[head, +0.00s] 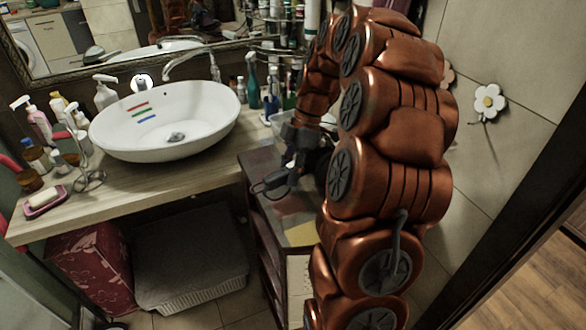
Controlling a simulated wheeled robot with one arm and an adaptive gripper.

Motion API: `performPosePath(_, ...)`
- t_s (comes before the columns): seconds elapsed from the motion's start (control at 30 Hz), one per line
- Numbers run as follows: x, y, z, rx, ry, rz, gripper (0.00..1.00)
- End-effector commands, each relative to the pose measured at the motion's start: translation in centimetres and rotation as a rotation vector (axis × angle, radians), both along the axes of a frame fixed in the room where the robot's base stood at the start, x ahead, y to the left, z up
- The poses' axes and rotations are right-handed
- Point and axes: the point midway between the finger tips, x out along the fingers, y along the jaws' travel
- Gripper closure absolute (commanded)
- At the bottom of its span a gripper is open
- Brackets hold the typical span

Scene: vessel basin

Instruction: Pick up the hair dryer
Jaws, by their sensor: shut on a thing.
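My gripper (279,178) is dark grey and hangs at the end of my copper-coloured arm, over the low cabinet to the right of the basin. It is shut on a dark thing that looks like the hair dryer, small and mostly hidden by the gripper and arm. I cannot tell the dryer's outline apart from the dark gripper parts, nor whether it touches the cabinet top.
A white basin (165,115) with a tap stands on the wooden counter (85,212), with bottles and a soap dish (44,204) at the left. More bottles stand right of the basin. A dark cabinet (268,240) is below my gripper. A wall is at right.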

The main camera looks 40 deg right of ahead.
Motion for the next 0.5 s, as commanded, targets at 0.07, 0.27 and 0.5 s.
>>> performPosePath(0.07,-0.5,0.8,0.1,-0.002,-0.005,0.001,1.0)
performPosePath(0.27,-2.2,3.6,0.3,-0.003,-0.004,0.003,1.0)
performPosePath(0.5,-4.2,6.9,0.7,-0.003,-0.006,0.003,1.0)
